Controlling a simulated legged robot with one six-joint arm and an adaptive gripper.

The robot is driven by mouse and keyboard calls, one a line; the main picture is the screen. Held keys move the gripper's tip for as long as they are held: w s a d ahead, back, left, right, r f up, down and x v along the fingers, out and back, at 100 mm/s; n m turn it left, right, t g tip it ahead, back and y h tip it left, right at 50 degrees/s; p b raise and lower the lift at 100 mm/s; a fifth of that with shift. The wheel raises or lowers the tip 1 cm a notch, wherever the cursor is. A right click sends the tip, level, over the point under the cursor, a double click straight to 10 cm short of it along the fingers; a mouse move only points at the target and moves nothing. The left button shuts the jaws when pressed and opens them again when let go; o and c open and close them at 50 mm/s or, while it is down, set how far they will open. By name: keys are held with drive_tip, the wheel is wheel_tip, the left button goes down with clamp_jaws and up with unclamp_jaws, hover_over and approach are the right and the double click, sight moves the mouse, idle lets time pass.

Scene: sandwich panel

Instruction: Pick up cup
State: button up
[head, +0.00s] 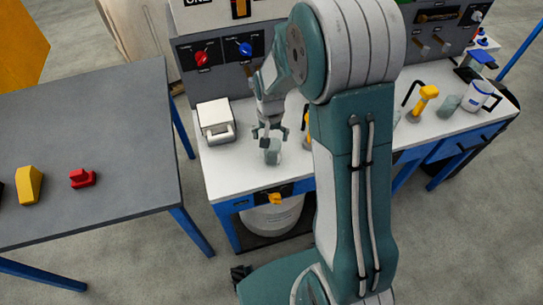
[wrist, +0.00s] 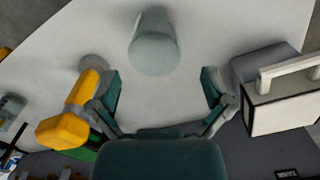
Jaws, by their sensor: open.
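A pale grey-green cup (head: 273,156) stands upright near the front edge of the white worktop, left of my arm. It also shows at the top middle of the wrist view (wrist: 154,50). My gripper (head: 269,133) is just above the cup in the head view, pointing down. In the wrist view my gripper (wrist: 161,76) is open, its fingers spread wide with nothing between the tips. The cup lies ahead of the fingertips, roughly centred between them; I cannot tell the exact gap.
A white box with a handle (head: 215,121) stands to the left. A yellow-handled lever (wrist: 74,110) is close to the left finger. Another grey-green cup (head: 448,104) and a white-blue mug (head: 478,97) stand at right. A panel with knobs (head: 222,53) rises behind.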

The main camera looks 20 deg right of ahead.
sight(272, 153)
wheel_tip(272, 153, down, 2)
drive_tip(key=shift+f, duration=0.1)
drive_tip(key=shift+d+f, duration=0.15)
drive_tip(key=shift+f, duration=1.25)
drive_tip(key=shift+d+f, duration=0.1)
drive_tip(key=shift+f, duration=1.25)
drive_tip(key=shift+s, duration=0.1)
drive_tip(key=c, duration=0.9)
